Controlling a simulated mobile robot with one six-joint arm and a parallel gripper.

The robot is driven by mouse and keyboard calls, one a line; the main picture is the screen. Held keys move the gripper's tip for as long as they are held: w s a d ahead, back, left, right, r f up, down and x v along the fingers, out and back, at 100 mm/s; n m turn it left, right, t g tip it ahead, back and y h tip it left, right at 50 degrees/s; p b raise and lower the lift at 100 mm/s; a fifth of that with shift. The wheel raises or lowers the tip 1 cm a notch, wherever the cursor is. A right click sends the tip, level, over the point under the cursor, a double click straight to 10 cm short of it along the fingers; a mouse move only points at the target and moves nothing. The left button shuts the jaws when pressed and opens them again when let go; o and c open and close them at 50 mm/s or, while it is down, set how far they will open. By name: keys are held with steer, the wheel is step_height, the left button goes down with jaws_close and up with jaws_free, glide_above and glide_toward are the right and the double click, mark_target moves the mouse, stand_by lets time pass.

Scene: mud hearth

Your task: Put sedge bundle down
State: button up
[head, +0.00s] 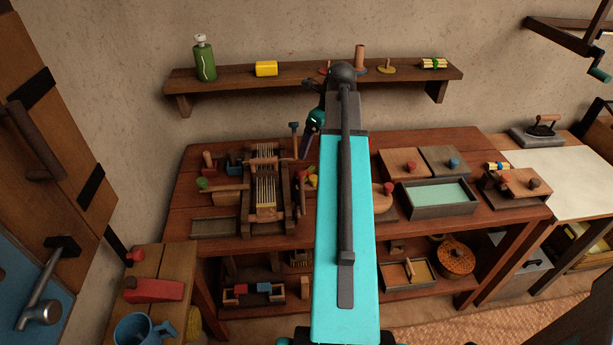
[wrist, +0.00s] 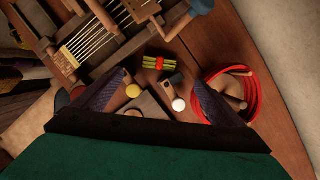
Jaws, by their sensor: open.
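A green bundle tied with a red band (wrist: 160,63) lies on the wooden table in the wrist view, near the loom frame. I take it to be the sedge bundle. My gripper (wrist: 161,78) is open, with a dark patterned finger on each side and a wide gap between them. The bundle shows beyond the gap, apart from both fingers.
The loom (head: 265,190) stands left of my arm. In the wrist view, a red round container (wrist: 226,95) is close to the right finger, and yellow and white knobs (wrist: 178,105) sit between the fingers. A wall shelf (head: 215,77) holds a bottle and another bundle (head: 433,63).

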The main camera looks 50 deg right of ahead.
steer(key=shift+f, duration=0.1)
steer(key=p, duration=0.1)
glide_above(308, 172)
steer(key=s, duration=0.1)
steer(key=shift+a+f, duration=0.1)
steer(key=shift+f, duration=3.9)
steer(key=shift+s+p+x, duration=0.15)
steer(key=shift+p+x, duration=0.3)
steer(key=shift+x, duration=0.25)
steer(key=shift+s+p+x, duration=0.15)
steer(key=shift+p+x, duration=0.25)
steer(key=shift+x, duration=1.6)
steer(key=c, duration=1.2)
steer(key=shift+c, duration=0.2)
